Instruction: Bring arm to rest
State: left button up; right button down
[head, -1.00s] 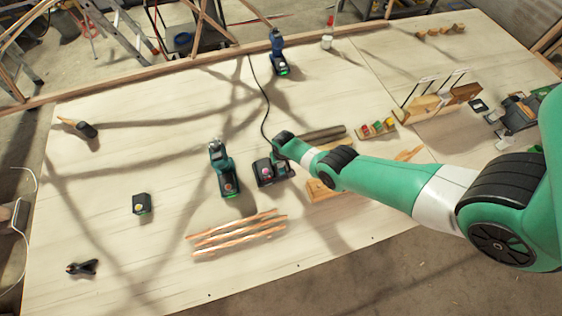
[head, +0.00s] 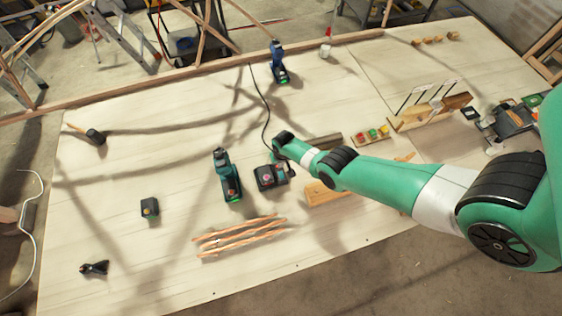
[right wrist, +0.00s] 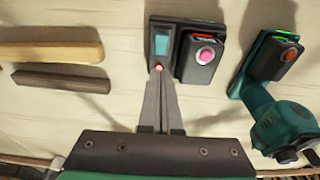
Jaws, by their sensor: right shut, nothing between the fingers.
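My right arm (head: 400,183) reaches in from the right over the table, its wrist end above the middle of the tabletop. My right gripper (right wrist: 160,70) is shut and empty in the right wrist view, its tips appearing over the charger (right wrist: 163,42). I cannot tell the gap below them. The fingers do not show clearly in the head view. Several thin bent laths (head: 240,237) lie in a bundle near the table's front edge, left of the arm. My left gripper is not in view.
The charger with a battery (head: 271,177) and a green drill (head: 227,175) stand close to the wrist. A wooden block (head: 325,194) lies under the forearm.

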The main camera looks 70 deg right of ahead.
jog(key=shift+r, duration=0.2)
dwell(0.4)
jog(key=w+a+r+n+t, duration=0.2)
jog(key=w+a+r+t, duration=0.15)
jog(key=w+r, duration=0.65)
jog(key=w+a+r+n+t, duration=0.1)
jog(key=w+a+r+t, duration=0.25)
jog(key=w+r, duration=0.6)
jog(key=w+a+r+n+t, duration=0.1)
jog(key=w+a+r+t, duration=0.15)
jog(key=r, duration=0.65)
jog(key=w+a+r+n+t, duration=0.15)
jog(key=w+a+r, duration=0.25)
jog(key=r, duration=0.4)
jog(key=w+a+r+t, duration=0.3)
jog(key=r, duration=0.6)
jog(key=s+a+r+n+t+y, duration=0.1)
jog(key=s+a+r+t, duration=0.2)
jog(key=r, duration=0.7)
jog(key=s+a+r+n+t, duration=0.1)
jog(key=s+a+r+t, duration=0.15)
jog(key=r, duration=0.75)
jog(key=s+a+r+n+t+y, duration=0.1)
jog(key=s+r+t, duration=0.5)
jog(key=s+r, duration=1)
jog(key=s+n+y, duration=0.1)
jog(key=s+n, duration=0.1)
jog(key=s, duration=0.2)
jog(key=shift+a+t, duration=0.35)
